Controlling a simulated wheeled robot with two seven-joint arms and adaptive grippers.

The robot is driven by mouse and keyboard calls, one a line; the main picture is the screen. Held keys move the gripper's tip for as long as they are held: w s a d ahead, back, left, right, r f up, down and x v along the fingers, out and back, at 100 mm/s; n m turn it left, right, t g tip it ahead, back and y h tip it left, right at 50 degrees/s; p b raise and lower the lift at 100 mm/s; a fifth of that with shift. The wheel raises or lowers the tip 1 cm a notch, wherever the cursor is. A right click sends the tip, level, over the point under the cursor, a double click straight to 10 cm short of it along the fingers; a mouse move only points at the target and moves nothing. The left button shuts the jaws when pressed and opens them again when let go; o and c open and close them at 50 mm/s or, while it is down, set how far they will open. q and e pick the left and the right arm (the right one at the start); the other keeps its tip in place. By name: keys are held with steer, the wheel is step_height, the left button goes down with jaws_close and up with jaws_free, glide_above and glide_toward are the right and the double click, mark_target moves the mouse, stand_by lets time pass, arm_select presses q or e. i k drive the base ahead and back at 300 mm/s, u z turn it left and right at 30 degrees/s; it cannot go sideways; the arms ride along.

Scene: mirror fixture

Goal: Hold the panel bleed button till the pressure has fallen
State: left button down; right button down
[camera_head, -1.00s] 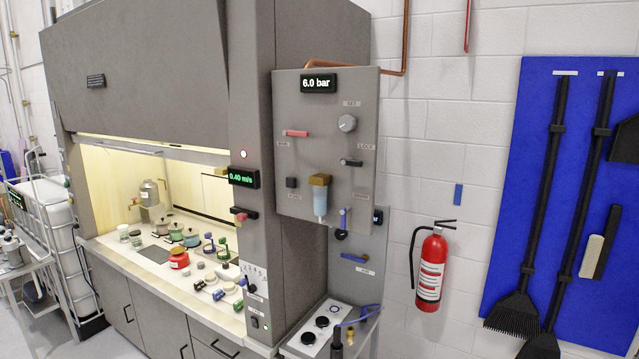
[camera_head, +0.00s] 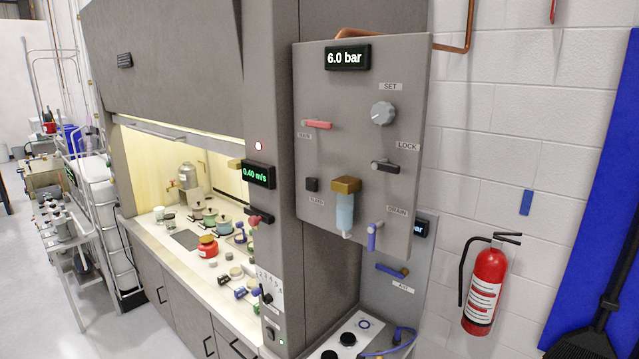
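The grey panel (camera_head: 310,95) hangs beside the fume hood. Its display (camera_head: 347,57) reads 6.0 bar. Nothing touches the button. Neither of my grippers shows in the head view.
The panel also carries a red lever (camera_head: 318,125), a SET knob (camera_head: 383,113), a LOCK lever (camera_head: 385,166), a filter bowl (camera_head: 345,209) and a blue DRAIN handle (camera_head: 372,238). The fume hood (camera_head: 170,60) stands left. A fire extinguisher (camera_head: 486,290) hangs right.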

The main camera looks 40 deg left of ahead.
mark_target(312, 185)
steer(key=u, duration=0.35)
steer(key=i, duration=0.6)
steer(key=u, duration=0.85)
steer(key=i, duration=0.3)
steer(key=u, duration=0.4)
